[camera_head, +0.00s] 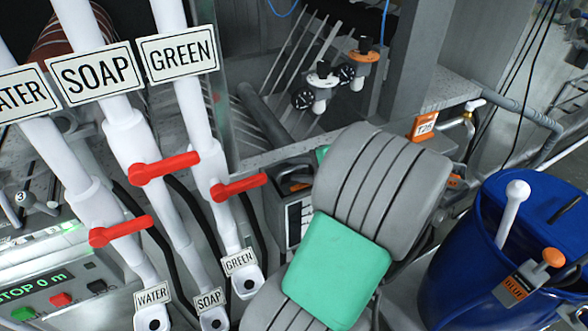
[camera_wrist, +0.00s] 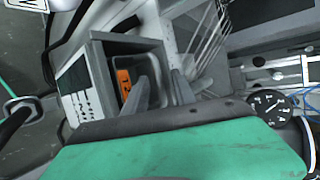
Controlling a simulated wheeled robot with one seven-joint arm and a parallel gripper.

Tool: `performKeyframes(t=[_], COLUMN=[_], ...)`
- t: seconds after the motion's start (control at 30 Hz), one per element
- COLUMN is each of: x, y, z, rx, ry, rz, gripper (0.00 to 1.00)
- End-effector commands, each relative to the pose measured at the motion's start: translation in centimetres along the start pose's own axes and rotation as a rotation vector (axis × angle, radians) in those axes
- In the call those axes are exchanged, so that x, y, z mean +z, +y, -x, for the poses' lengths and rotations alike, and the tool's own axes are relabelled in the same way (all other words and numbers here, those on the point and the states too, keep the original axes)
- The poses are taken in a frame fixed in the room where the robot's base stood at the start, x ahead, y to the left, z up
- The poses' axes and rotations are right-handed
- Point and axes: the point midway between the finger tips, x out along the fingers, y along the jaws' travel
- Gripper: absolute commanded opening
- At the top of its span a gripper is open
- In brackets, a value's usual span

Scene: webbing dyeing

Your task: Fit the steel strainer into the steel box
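My gripper (camera_wrist: 163,82) shows in the wrist view as two grey fingers standing apart beyond a green pad, with nothing visible between them. They point over a grey metal box (camera_wrist: 107,38) with an open top and an orange label (camera_wrist: 125,82) inside. The box has a pale panel with dark buttons on its side. In the head view the box (camera_head: 281,205) is partly hidden behind my grey arm with its green pad, and the fingertips are hidden. I cannot make out the steel strainer for certain in either view.
White pipes with red valve handles (camera_head: 150,168) and WATER, SOAP and GREEN signs (camera_head: 178,52) stand at left. A blue barrel (camera_head: 460,260) stands at right. Thin metal rods (camera_wrist: 205,38) and a round gauge (camera_wrist: 268,105) are near the gripper. An orange T26 sign (camera_head: 424,127) is behind my arm.

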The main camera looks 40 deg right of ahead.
Motion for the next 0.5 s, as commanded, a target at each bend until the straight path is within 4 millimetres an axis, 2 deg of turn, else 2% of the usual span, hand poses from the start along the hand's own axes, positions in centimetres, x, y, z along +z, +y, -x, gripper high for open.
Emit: performKeyframes(t=[0.3,0.5], x=[-0.1,0.0], y=[0.1,0.1], z=[8.0,10.3], rx=[-0.001,0.001], ry=[0.006,0.002], rz=[0.0,0.0], gripper=[0.32,0.32])
